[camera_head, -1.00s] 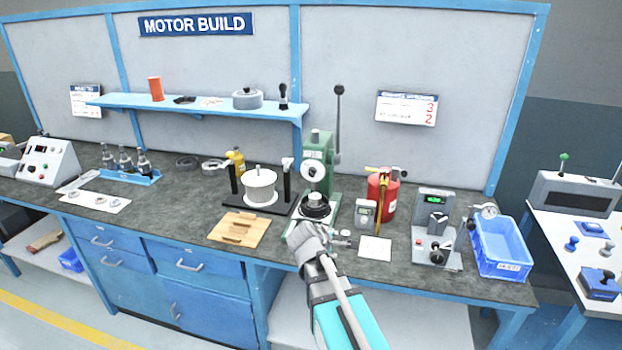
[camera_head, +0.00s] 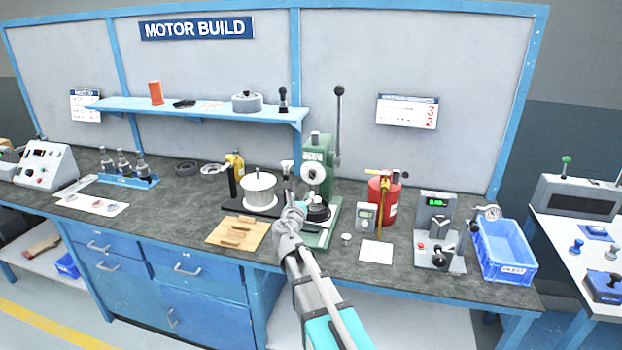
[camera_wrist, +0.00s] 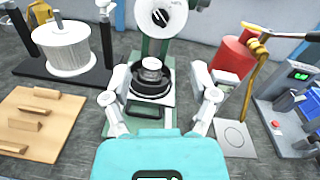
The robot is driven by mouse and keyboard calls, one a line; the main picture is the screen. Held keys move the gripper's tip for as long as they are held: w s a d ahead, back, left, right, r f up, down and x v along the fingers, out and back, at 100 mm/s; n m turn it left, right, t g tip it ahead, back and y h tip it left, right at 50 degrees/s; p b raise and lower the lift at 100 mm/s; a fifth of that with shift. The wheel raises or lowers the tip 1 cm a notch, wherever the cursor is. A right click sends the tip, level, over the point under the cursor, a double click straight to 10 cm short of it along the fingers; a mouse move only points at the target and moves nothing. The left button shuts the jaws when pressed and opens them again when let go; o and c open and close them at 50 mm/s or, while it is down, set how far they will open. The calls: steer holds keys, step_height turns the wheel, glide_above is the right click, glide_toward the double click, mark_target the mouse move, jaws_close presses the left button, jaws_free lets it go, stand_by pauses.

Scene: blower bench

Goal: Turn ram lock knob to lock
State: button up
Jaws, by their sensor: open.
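The green arbor press (camera_head: 326,155) stands near the middle of the bench. A round white dial with a black bar, which looks like the ram lock knob (camera_head: 316,174), is on its front. The knob also shows at the top of the wrist view (camera_wrist: 162,15), its bar tilted; I cannot read its marking. My gripper (camera_head: 293,212) is in front of the press, below and left of the knob, not touching it. In the wrist view my gripper (camera_wrist: 161,88) is open, with its fingers apart either side of the black round part (camera_wrist: 151,84) on the press base.
A white wound part on a black stand (camera_head: 259,190) and a wooden board (camera_head: 236,233) are left of the press. A red canister (camera_head: 383,198), a small grey meter (camera_head: 366,217) and a white card (camera_head: 376,251) are to the right. The press lever (camera_head: 338,120) rises above.

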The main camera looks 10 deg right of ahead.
mark_target(311, 177)
steer(key=x, duration=1.4)
stand_by(0.4)
jaws_close()
